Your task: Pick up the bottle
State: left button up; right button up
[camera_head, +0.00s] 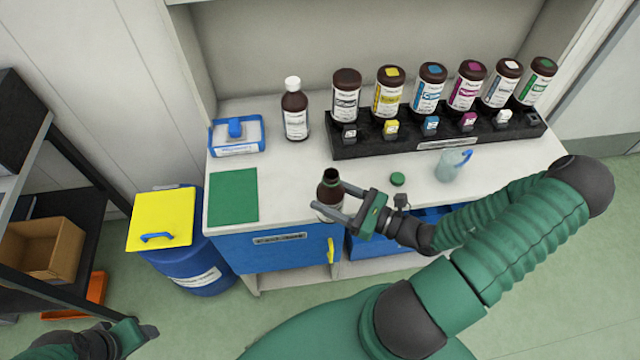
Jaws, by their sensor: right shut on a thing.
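A brown open-topped bottle (329,187) with a white label stands upright at the front edge of the white counter. My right gripper (335,205) is shut on this bottle, with a finger on its near side. The bottle's lower part is partly hidden by the gripper, and I cannot tell if its base touches the counter. A green cap (397,179) lies on the counter to the right of the bottle. My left gripper (140,328) is low at the bottom left, away from the counter; its fingers are too unclear to judge.
A black rack (436,142) holds several brown bottles with coloured labels. A blue bin with a yellow lid (161,217) is at left.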

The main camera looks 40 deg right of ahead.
jog(key=shift+s+r, duration=0.15)
jog(key=shift+s, duration=1)
